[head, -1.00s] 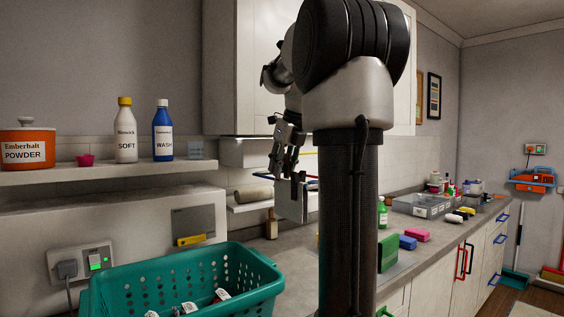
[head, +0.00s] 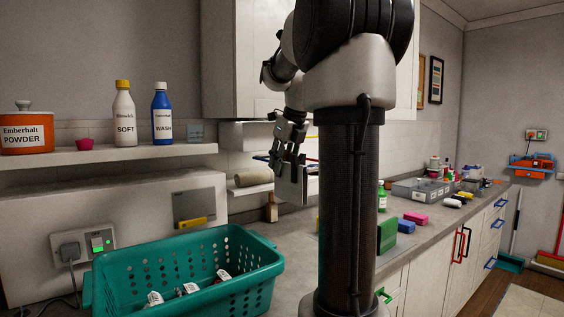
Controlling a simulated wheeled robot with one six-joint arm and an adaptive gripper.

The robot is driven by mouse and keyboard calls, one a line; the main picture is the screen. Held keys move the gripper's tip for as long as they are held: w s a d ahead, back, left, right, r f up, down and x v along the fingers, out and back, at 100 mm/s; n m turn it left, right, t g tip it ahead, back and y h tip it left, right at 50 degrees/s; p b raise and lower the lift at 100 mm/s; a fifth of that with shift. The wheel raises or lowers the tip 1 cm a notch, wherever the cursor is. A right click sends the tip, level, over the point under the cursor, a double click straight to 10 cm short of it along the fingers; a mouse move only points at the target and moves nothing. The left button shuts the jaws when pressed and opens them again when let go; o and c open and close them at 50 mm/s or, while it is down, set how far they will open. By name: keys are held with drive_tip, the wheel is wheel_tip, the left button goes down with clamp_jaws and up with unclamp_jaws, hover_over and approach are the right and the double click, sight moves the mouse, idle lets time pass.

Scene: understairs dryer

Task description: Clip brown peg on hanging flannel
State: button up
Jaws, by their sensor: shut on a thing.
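My gripper (head: 286,168) is in the head view, left of my dark column and in front of the wall shelf. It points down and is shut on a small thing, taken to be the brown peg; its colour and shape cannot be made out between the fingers. A pale grey flat piece (head: 291,187), perhaps the hanging flannel, shows just below and beside the fingers. I cannot tell whether they touch it. My arm and column hide part of this area.
A teal basket (head: 185,268) holding several small items stands at the front left. A shelf (head: 90,155) above it carries an orange powder tub (head: 26,132) and two bottles. The worktop at right holds a green block (head: 387,234), sponges and a grey tray (head: 420,190).

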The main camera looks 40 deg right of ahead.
drive_tip(key=o, duration=0.8)
drive_tip(key=shift+r, duration=0.1)
drive_tip(key=v, duration=1.2)
drive_tip(key=s+a+f+n, duration=0.6)
drive_tip(key=a+f+n, duration=0.5)
drive_tip(key=n, duration=0.8)
drive_tip(key=s+a+f+n, duration=0.2)
drive_tip(key=s+f+n, duration=0.1)
drive_tip(key=n, duration=0.3)
drive_tip(key=s+a+f+n, duration=0.2)
drive_tip(key=s+f+n, duration=0.1)
drive_tip(key=f+n, duration=0.2)
drive_tip(key=s+a+f+n, duration=0.2)
drive_tip(key=s+f+n, duration=0.2)
drive_tip(key=f+n, duration=0.1)
drive_tip(key=shift+f+n, duration=0.2)
drive_tip(key=shift+n, duration=0.6)
